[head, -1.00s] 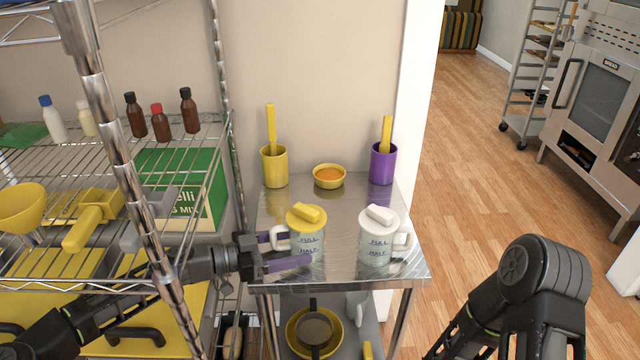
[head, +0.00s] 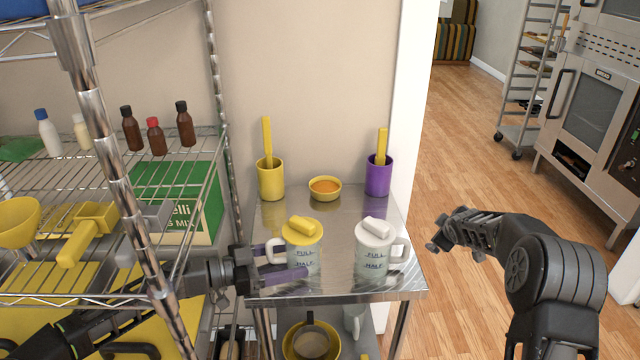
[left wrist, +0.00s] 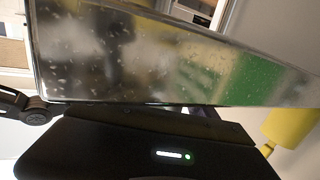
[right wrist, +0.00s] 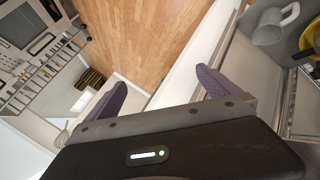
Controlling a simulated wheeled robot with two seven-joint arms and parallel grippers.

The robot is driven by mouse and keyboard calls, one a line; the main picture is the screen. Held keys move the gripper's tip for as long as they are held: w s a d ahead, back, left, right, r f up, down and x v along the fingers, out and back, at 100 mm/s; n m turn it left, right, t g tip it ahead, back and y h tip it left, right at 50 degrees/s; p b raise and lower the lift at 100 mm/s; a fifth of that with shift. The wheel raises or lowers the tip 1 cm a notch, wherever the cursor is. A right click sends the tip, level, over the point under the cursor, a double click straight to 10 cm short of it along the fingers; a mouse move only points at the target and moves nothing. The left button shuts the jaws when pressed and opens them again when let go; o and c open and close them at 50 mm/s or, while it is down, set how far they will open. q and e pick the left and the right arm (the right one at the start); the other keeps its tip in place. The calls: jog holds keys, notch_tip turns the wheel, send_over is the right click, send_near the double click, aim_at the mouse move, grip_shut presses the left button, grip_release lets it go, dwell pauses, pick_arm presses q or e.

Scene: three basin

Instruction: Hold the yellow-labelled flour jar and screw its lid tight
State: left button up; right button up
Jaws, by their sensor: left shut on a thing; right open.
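The yellow-lidded jar (head: 305,256) stands upright on the steel table and is marked FULL and HALF. Its yellow lid (head: 302,231) sits on top, with a raised bar grip; I cannot tell how tight it is. My left gripper (head: 282,265) is shut on the jar's handle side, its purple fingers around the handle (head: 275,250). The left wrist view shows mostly blurred steel, with the jar hidden. My right gripper (head: 438,240) is apart from the jar, right of the table; its fingers are open and empty in the right wrist view (right wrist: 160,92).
A similar white-lidded jar (head: 372,262) stands just right of the yellow-lidded one. Behind are a yellow cup (head: 271,180), a small bowl (head: 325,188) and a purple cup (head: 378,178). A wire rack post (head: 150,240) stands left. Open floor lies right of the table.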

jog(key=w+a+r+n+t, duration=0.15)
jog(key=w+r, duration=0.25)
jog(key=r, duration=0.4)
jog(key=w+a+r+n+t, duration=0.1)
jog(key=w+a+r+n, duration=0.2)
jog(key=r, duration=0.5)
notch_tip(320, 180, up, 11)
jog(key=m+g+y, duration=0.3)
jog(key=g+y, duration=0.3)
jog(key=g, duration=0.3)
send_over(302, 221)
jog(key=s+d, duration=0.3)
jog(key=d, duration=0.1)
jog(key=shift+a+r, duration=0.15)
jog(key=shift+a, duration=0.1)
jog(key=x, duration=1.2)
jog(key=shift+d, duration=0.1)
jog(key=shift+c, duration=0.2)
jog(key=c, duration=1.3)
